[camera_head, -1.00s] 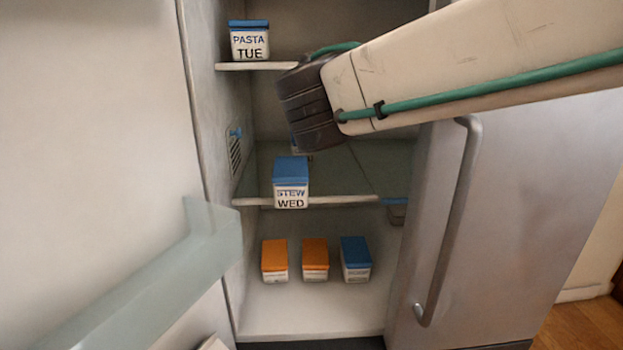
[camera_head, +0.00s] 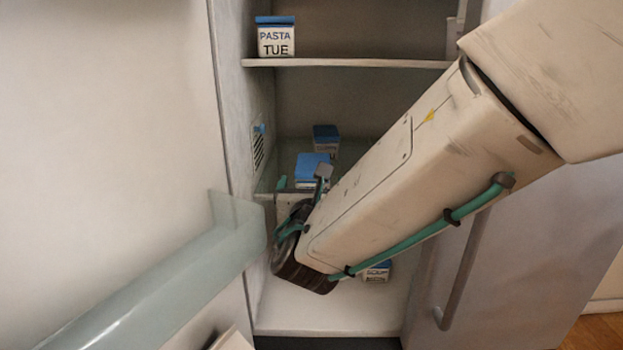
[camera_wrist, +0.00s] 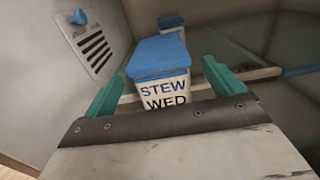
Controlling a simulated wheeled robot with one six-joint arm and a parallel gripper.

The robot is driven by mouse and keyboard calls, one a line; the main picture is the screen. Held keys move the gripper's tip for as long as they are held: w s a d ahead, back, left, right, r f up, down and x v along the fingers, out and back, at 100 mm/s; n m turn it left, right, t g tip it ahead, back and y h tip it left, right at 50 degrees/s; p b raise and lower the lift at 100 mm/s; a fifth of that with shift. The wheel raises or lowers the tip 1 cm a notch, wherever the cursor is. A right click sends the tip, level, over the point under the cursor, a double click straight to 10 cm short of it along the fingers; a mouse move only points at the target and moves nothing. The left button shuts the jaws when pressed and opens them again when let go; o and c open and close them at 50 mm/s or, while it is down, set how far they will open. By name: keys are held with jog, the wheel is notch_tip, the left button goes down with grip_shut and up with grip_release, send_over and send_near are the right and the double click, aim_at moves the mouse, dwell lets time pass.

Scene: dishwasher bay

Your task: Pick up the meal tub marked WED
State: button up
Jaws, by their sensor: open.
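The meal tub marked STEW WED (camera_wrist: 160,80) has a blue lid and a white body and stands on the middle shelf. In the wrist view it is straight ahead, between the two green fingers of my gripper (camera_wrist: 158,92). The fingers are open on either side of it, and I cannot tell how far they reach along it. In the head view the blue lid of this tub (camera_head: 312,168) shows just beyond my gripper (camera_head: 303,186). My arm hides most of its front.
Another blue-lidded tub (camera_head: 326,138) stands behind it on the middle shelf. The PASTA TUE tub (camera_head: 276,38) is on the upper shelf (camera_head: 350,63). A blue-lidded tub (camera_head: 377,272) shows low, partly behind my arm. A vent (camera_wrist: 95,50) is on the left wall.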

aim_at(306, 164)
jog(key=w, duration=0.5)
jog(key=shift+w+d, duration=0.15)
jog(key=shift+w, duration=0.15)
jog(key=c, duration=1.4)
jog(key=shift+o, duration=0.2)
jog(key=shift+r, duration=0.1)
